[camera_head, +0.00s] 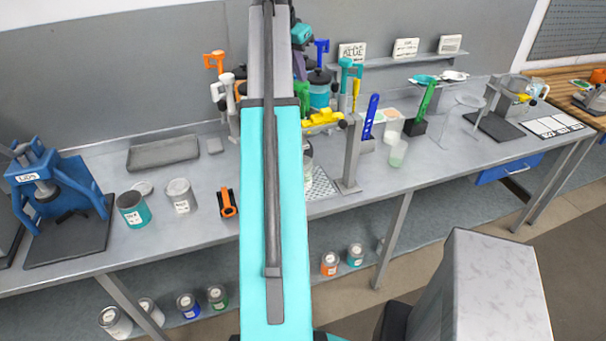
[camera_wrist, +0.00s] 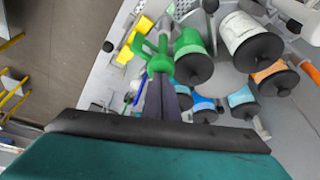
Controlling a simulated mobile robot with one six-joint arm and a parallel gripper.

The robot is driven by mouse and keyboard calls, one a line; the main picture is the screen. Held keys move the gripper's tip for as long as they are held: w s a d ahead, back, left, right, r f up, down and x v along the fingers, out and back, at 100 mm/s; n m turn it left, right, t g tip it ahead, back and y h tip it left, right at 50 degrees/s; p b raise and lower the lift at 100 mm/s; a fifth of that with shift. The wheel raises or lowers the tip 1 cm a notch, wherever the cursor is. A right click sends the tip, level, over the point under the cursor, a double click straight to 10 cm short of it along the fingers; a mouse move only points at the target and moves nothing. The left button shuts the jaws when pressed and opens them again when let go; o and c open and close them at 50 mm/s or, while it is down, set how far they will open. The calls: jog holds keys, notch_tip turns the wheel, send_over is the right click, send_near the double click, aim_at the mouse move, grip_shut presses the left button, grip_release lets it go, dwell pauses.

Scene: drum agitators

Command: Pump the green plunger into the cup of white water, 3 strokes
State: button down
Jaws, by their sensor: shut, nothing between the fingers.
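A green plunger handle (camera_wrist: 158,62) with a looped grip lies just beyond the fingertips of my gripper (camera_wrist: 158,82) in the wrist view. The fingers are shut and empty; whether they touch the handle, I cannot tell. In the head view a green part (camera_head: 302,95) shows beside my arm, below my gripper (camera_head: 299,72). A pale vessel (camera_head: 308,168) stands partly hidden behind my arm near a grate, and a clear cup (camera_head: 397,154) with pale contents stands farther right. I cannot tell which cup holds white water.
A green drum (camera_wrist: 192,50), a white drum (camera_wrist: 245,36) and several other coloured drums with black knobs crowd beside the fingers. A yellow part (camera_head: 322,119) and a grey post (camera_head: 350,155) stand right of my arm. A blue press (camera_head: 60,185) stands at left.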

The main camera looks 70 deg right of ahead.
aim_at(299, 83)
jog(key=shift+f, duration=0.7)
jog(key=shift+f+b, duration=0.55)
jog(key=shift+f, duration=0.85)
jog(key=shift+r, duration=0.1)
jog(key=shift+r+p, duration=1.5)
jog(key=shift+r, duration=1.15)
jog(key=shift+f, duration=0.15)
jog(key=shift+f, duration=0.35)
jog(key=shift+f+b, duration=0.85)
jog(key=shift+f, duration=1.4)
jog(key=shift+r, duration=0.15)
jog(key=shift+r+p, duration=1.05)
jog(key=shift+r, duration=1.55)
